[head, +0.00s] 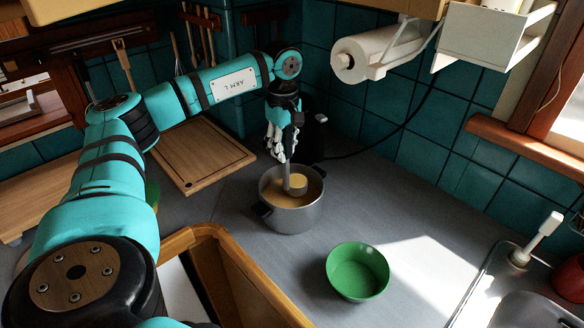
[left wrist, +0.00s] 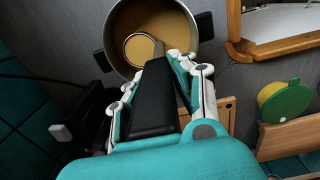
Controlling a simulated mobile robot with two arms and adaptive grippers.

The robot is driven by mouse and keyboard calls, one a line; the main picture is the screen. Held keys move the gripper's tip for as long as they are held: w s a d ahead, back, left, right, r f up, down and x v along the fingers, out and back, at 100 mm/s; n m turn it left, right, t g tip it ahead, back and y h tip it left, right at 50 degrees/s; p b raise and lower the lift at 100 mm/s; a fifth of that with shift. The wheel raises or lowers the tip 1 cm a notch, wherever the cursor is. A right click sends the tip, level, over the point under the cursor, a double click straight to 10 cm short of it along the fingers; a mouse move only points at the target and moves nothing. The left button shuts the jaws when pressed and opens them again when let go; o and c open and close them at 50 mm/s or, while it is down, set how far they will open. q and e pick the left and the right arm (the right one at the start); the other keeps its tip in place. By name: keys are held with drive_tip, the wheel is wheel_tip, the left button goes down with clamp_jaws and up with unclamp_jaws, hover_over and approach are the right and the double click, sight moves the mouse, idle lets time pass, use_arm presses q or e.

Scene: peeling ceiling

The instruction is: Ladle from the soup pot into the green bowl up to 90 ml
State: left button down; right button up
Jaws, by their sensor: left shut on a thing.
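The soup pot (head: 275,219) is a grey metal pot with dark side handles and yellow-orange soup (left wrist: 170,22) inside. My left gripper (head: 279,147) is above the pot, shut on the dark handle of the ladle (head: 297,187). The left wrist view also shows this gripper (left wrist: 156,85) around the handle. The ladle hangs nearly upright, its cup inside the pot; soup colour shows within its rim (left wrist: 126,45). I cannot tell whether the cup is clear of the soup. The green bowl (head: 357,272) stands on the counter to the front right of the pot and looks empty. My right gripper is not seen.
A wooden cutting board (head: 198,155) lies left of the pot. A wooden-edged open box or drawer (head: 228,262) is in front. The sink (head: 495,285) is at the right. A green and yellow item (left wrist: 285,100) shows in the left wrist view. Counter between pot and bowl is clear.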

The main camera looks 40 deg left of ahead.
use_arm(q)
drive_tip(key=shift+r+p, duration=3.2)
drive_tip(key=shift+r, duration=1.2)
drive_tip(key=shift+f, duration=0.1)
